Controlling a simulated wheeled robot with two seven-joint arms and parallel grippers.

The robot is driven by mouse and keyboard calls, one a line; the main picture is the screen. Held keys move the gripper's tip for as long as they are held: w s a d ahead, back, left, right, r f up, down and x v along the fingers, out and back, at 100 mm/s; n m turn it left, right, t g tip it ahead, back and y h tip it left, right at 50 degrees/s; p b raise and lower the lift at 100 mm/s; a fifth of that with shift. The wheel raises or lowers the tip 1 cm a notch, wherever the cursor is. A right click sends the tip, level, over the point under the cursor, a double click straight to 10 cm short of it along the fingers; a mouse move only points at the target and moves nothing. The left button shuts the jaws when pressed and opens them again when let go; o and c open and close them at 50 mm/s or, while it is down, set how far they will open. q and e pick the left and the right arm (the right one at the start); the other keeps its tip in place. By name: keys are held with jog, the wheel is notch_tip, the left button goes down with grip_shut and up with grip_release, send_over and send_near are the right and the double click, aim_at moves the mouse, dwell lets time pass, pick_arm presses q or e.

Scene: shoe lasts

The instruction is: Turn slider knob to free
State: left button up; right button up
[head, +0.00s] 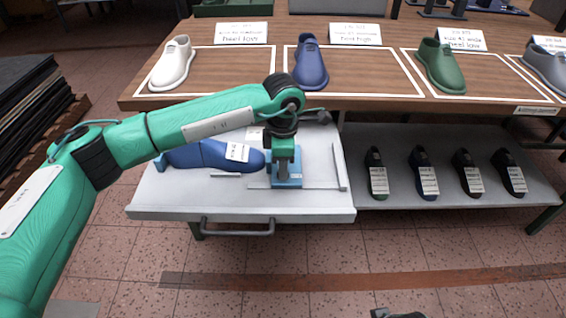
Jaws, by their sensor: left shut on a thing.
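A blue fixture (287,182) stands on the grey pulled-out tray (150,205), near its right side. My left gripper (284,166) points down at this fixture from above and is shut on a small part there, apparently the slider knob. The knob itself is hidden by the fingers, and its setting cannot be read. A blue shoe last (205,155) with a white label lies on its side on the tray, its toe end close to the left of the fixture.
Thin rails (340,179) lie on the tray's right part. A handle (237,231) is on its front. Several dark lasts (426,170) stand on the lower shelf. White, blue and green lasts stand on the wooden tabletop (395,100) above.

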pick_arm(q)
jog(key=o, duration=1)
jog(key=shift+r, duration=0.1)
notch_tip(320, 180, up, 14)
jog(key=shift+f, duration=0.15)
